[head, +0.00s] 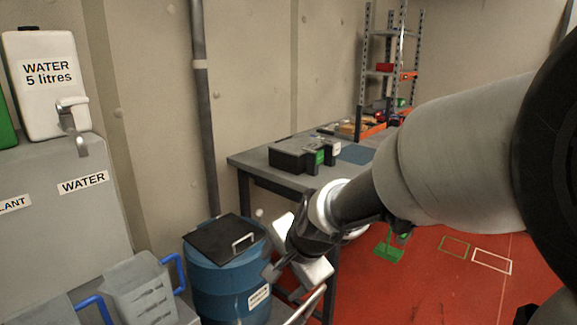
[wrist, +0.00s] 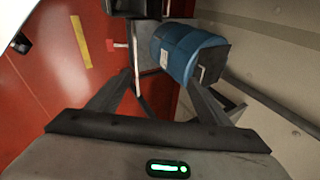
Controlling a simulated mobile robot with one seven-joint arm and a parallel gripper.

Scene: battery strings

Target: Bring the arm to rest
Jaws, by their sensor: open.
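My arm (head: 455,150) reaches in from the right of the head view and slopes down to the left. My gripper (head: 287,262) is at its lower end, in front of the table and just right of the blue drum (head: 225,285). In the wrist view my gripper (wrist: 158,88) shows two dark fingers spread apart with nothing between them. The drum (wrist: 180,50) shows beyond the fingers, apart from them. The gripper hides part of the table's legs in the head view.
The drum has a dark lid with a handle. A grey table (head: 262,158) with black cases (head: 300,155) stands behind. A water container (head: 42,85) and jugs (head: 140,290) are at the left. Red floor (head: 430,285) lies open at the right.

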